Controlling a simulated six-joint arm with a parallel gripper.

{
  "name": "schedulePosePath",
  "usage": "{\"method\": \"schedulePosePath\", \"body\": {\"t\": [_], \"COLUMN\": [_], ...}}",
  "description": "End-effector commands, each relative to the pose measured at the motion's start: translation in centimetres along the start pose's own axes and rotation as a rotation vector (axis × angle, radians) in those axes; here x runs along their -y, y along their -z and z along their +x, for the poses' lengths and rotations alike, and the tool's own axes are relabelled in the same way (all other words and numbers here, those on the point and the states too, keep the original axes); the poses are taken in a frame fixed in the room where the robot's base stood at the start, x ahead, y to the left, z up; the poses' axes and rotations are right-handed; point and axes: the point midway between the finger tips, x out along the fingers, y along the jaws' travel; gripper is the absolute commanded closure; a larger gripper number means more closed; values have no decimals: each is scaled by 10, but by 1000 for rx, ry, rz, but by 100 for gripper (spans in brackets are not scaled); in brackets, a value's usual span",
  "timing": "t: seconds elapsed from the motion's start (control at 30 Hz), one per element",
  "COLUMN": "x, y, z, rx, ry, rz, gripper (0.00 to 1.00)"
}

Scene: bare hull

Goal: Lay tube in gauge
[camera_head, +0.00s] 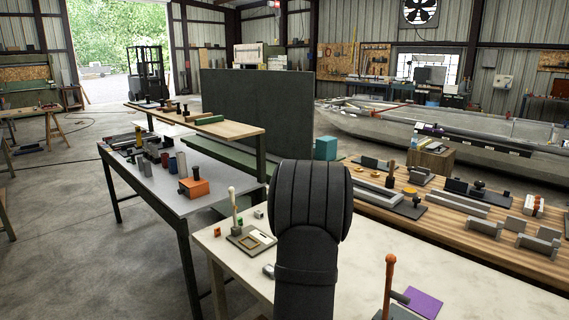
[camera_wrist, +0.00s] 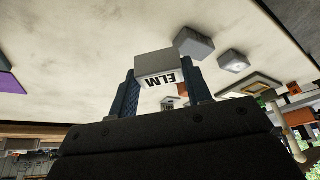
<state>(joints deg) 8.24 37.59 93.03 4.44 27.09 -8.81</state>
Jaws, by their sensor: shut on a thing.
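In the wrist view my gripper (camera_wrist: 160,72) is shut on a grey block marked ELM (camera_wrist: 155,65), held between its two dark blue fingers over the pale table top. In the head view my dark arm hides the gripper and the block. I see no piece in the jaws that clearly looks like a tube. No gauge can be told for sure. A plate with a square frame (camera_head: 252,240) lies on the pale table and also shows in the wrist view (camera_wrist: 252,84). Two more grey blocks, one nearer (camera_wrist: 193,44) and one farther (camera_wrist: 234,62), lie beside the held block.
A post with a white ball (camera_head: 232,200) stands by the framed plate. An orange-topped post (camera_head: 389,275) and a purple plate (camera_head: 424,302) are at the front right. A crowded wooden bench (camera_head: 460,232) lies right.

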Motion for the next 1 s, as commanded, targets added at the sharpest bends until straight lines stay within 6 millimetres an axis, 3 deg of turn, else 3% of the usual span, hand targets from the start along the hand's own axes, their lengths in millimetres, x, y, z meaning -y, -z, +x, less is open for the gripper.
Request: {"method": "schedulePosePath", "body": {"t": [0.03, 0.1, 0.2, 0.4, 0.57, 0.67, 0.77, 1.0], "x": [20, 41, 60, 75, 70, 53, 20, -94], "y": [-15, -30, -49, -64, -59, -43, -18, 43], "z": [2, 5, 7, 9, 9, 11, 14, 8], "rx": [4, 1, 1, -1, -1, -1, 2, 5], "ry": [7, 12, 16, 20, 15, -2, -34, -148], "rz": [-18, -30, -42, -49, -33, 17, 106, 387], "gripper": [77, 77, 77, 77, 77, 77, 77, 77]}}
